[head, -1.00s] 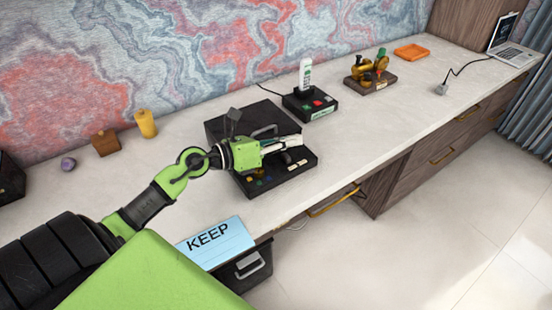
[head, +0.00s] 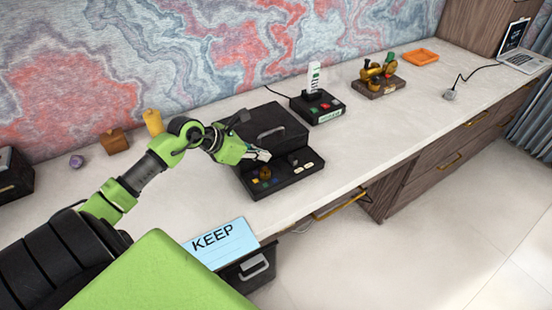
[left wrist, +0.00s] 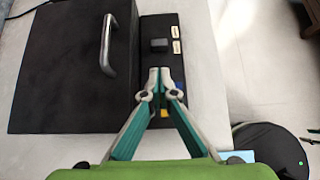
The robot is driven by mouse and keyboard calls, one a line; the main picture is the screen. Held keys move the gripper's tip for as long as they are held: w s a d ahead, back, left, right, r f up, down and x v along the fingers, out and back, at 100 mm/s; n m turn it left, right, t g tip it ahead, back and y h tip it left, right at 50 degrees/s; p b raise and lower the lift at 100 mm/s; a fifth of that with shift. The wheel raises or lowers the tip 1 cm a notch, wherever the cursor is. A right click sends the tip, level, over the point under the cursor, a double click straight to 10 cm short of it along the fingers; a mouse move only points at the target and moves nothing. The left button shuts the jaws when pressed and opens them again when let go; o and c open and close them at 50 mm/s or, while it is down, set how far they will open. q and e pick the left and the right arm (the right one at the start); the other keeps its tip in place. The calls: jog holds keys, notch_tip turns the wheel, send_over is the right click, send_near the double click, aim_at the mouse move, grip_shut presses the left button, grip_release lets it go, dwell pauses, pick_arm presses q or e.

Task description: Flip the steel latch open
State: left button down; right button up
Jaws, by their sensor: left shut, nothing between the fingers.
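A black box with a curved steel bar (head: 270,132) on its lid stands on the desk. The bar shows at the upper left in the left wrist view (left wrist: 107,45). A black panel (head: 310,178) with small coloured buttons and pale labels lies along the box's front side. I cannot make out a separate steel latch; the gripper hides part of the panel. My left gripper (head: 264,156) is over the panel, beside the box. In the left wrist view its fingertips (left wrist: 160,72) are together and empty, near a dark square block (left wrist: 159,45). My right gripper is not in view.
A black device with a white handset (head: 314,80) stands behind the box to the right. Farther right are a brass model (head: 378,72) and an orange tray (head: 422,57). A blue KEEP sign (head: 222,243) is at the front edge. The desk's right middle is clear.

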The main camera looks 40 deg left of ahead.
aim_at(294, 158)
pick_arm(q)
jog(key=p+x, duration=0.1)
jog(key=x, duration=0.7)
jog(key=shift+d, duration=0.1)
jog(key=shift+x, duration=0.8)
jog(key=w, duration=0.1)
jog(key=w+d+b, duration=0.1)
jog(key=w, duration=0.1)
jog(key=shift+w+d+f, duration=0.15)
jog(key=shift+w, duration=0.05)
jog(key=shift+w+d+b, duration=0.15)
jog(key=shift+w+b, duration=0.15)
jog(key=shift+w, duration=0.05)
jog(key=shift+r, duration=0.25)
